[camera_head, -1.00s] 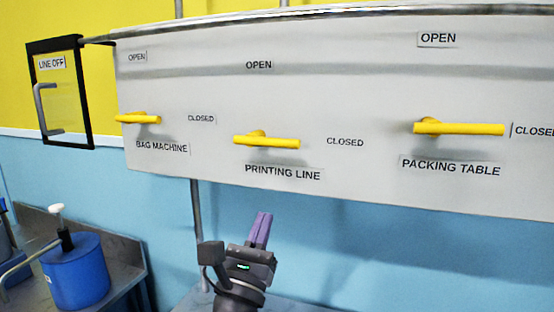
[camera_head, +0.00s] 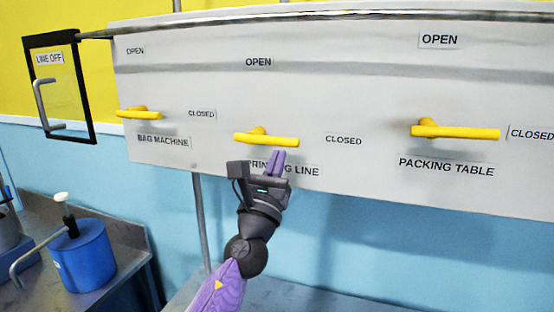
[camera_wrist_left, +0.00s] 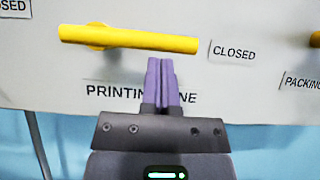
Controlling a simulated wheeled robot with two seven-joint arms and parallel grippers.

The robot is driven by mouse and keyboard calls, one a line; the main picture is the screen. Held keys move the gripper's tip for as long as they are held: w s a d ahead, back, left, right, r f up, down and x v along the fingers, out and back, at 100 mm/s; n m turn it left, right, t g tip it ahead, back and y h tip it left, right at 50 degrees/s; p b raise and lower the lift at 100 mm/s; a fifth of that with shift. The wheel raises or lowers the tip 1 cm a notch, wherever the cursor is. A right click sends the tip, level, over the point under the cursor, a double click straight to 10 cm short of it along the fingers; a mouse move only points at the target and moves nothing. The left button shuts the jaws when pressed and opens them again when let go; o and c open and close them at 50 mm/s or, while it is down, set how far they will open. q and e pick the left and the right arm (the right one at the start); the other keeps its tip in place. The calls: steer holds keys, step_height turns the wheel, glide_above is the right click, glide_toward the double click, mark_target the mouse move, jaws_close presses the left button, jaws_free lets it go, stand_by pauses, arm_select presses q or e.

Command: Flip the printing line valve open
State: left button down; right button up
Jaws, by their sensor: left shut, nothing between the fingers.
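The printing line valve handle (camera_head: 268,139) is a yellow lever on the white panel. It lies level, pointing right toward its CLOSED label (camera_head: 343,140); its OPEN label (camera_head: 258,62) is above. My left gripper (camera_head: 276,157) is just below the handle, over part of the PRINTING LINE label, with its purple fingers pointing up and shut together. In the left wrist view the handle (camera_wrist_left: 128,39) crosses above the fingertips (camera_wrist_left: 160,62). The fingers hold nothing; I cannot tell whether they touch the handle. My right gripper is not in view.
Similar yellow handles for the bag machine (camera_head: 139,113) at left and the packing table (camera_head: 455,131) at right also lie level. A black-framed yellow door (camera_head: 60,90) marked LINE OFF is far left. A blue pump container (camera_head: 84,255) stands lower left.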

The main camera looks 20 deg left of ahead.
arm_select(q)
steer(key=shift+r, duration=0.1)
steer(key=shift+d+r+n+y, duration=0.15)
steer(key=shift+n+y, duration=0.45)
steer(key=shift+n, duration=0.1)
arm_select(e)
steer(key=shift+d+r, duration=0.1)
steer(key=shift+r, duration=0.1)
